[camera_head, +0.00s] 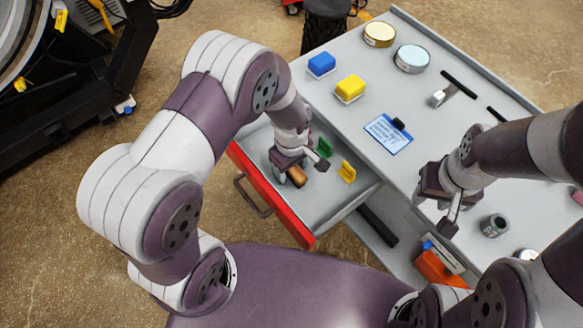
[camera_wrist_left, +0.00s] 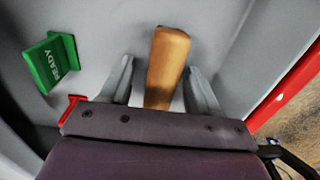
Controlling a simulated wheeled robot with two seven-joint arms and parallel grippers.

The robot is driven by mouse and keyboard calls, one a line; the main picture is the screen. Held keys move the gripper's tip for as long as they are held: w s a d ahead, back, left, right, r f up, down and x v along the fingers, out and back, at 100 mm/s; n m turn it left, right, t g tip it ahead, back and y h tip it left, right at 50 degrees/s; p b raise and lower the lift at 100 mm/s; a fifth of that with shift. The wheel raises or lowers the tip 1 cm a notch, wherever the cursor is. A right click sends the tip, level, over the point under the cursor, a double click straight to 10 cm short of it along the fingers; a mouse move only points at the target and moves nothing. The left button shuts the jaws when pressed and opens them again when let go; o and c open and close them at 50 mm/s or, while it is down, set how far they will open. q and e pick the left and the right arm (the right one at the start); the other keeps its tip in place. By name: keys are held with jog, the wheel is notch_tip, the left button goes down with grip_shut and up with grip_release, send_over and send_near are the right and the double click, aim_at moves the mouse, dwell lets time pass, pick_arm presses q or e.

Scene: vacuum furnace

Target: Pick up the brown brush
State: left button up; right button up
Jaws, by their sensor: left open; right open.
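The brown brush (camera_head: 297,176) lies in the open drawer in the head view, partly hidden by my left gripper (camera_head: 301,167). In the left wrist view its brown handle (camera_wrist_left: 167,62) shows between the two fingers of my left gripper (camera_wrist_left: 158,88), with a gap on each side. The near end of the brush is hidden behind the gripper body. The left gripper is open. My right gripper (camera_head: 436,212) is open and empty, over the right part of the workbench, well away from the brush.
The red-fronted drawer (camera_head: 272,196) also holds a green READY sign (camera_wrist_left: 50,60) and a yellow sign (camera_head: 347,171). On the grey top (camera_head: 375,88) are a blue block (camera_head: 321,65), a yellow block (camera_head: 350,87), two round tins (camera_head: 411,58), a clipboard (camera_head: 388,134) and a hammer (camera_head: 441,96).

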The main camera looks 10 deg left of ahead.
pick_arm(q)
jog(key=shift+r, duration=0.1)
jog(key=c, duration=1.1)
notch_tip(320, 180, up, 4)
jog(key=shift+f, duration=0.1)
jog(key=s+d+r, duration=0.1)
jog(key=d+r, duration=0.1)
jog(key=d, duration=0.1)
jog(key=s+d+r, duration=0.2)
jog(key=d, duration=0.2)
jog(key=s+d+r, duration=0.1)
jog(key=d+r, duration=0.2)
jog(key=shift+s+d+r, duration=0.1)
jog(key=shift+s+d, duration=0.25)
jog(key=shift+s, duration=0.05)
